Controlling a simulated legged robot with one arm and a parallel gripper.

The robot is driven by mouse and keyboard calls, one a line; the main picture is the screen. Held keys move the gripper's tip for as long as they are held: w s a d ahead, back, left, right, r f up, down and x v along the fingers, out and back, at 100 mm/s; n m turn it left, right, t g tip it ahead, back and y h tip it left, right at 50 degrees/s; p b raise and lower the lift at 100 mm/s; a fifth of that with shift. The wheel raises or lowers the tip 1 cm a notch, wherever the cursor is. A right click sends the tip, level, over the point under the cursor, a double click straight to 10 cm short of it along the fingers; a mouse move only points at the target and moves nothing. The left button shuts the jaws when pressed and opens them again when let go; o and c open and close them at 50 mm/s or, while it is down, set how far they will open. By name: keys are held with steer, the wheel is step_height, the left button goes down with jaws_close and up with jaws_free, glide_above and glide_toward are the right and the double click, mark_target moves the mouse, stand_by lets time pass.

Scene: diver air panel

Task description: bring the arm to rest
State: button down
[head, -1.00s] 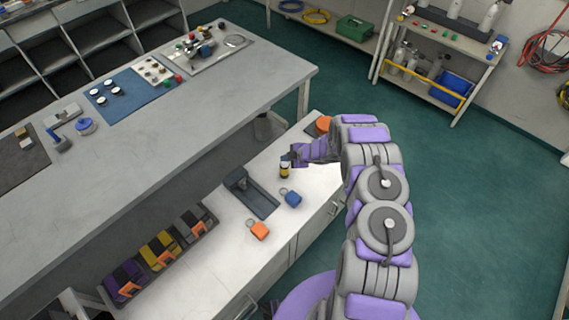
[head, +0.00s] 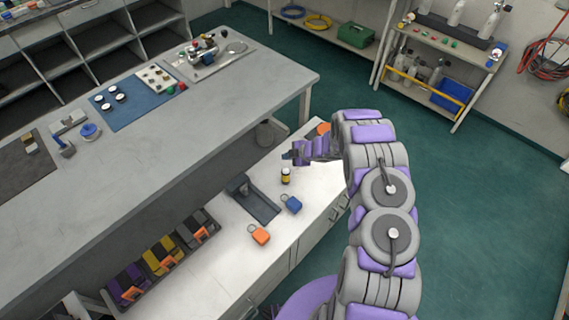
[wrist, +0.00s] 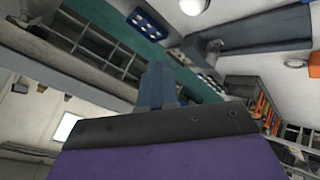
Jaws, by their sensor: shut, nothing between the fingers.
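My gripper (head: 293,154) is at the end of my grey and purple arm, over the white counter, just beyond a small dark bottle with a yellow band (head: 285,175). It is shut with nothing between its fingers and stands apart from the bottle. In the wrist view the shut fingers (wrist: 158,85) point away from the camera, with no object at their tips. The arm is bent and reaches up from the lower right of the head view, then over to the left.
A grey workbench (head: 150,148) stands behind. Green floor (head: 470,220) is open at right.

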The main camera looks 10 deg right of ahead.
steer(key=w+d+r+m+t+h, duration=0.1)
steer(key=d+r+m+h, duration=0.25)
steer(key=d+r, duration=0.4)
steer(key=w+d+r+m+t+h, duration=0.15)
steer(key=d+r+h, duration=0.3)
steer(key=r, duration=0.55)
steer(key=s+d+r+m+g+h, duration=0.1)
steer(key=s+d+r+m+h, duration=0.15)
steer(key=s+r, duration=0.35)
steer(key=s+d+r+m+g+h, duration=0.1)
steer(key=s+d+r+m+g, duration=0.1)
steer(key=s+r+m, duration=0.4)
steer(key=s+a+r+m+g, duration=0.15)
steer(key=s+r, duration=0.25)
steer(key=s, duration=0.4)
steer(key=s+a+r+m+g, duration=0.15)
steer(key=s+r, duration=0.25)
steer(key=s, duration=0.4)
steer(key=s+a+g+y, duration=0.1)
steer(key=s+a, duration=0.3)
steer(key=s, duration=0.4)
steer(key=s+a+m+g+y, duration=0.1)
steer(key=s+a+g+y, duration=0.1)
steer(key=s+a, duration=0.3)
steer(key=s+a+r+m+g+y, duration=0.1)
steer(key=s+a, duration=0.4)
steer(key=s, duration=0.8)
steer(key=shift+s+y, duration=0.2)
steer(key=shift+y, duration=0.15)
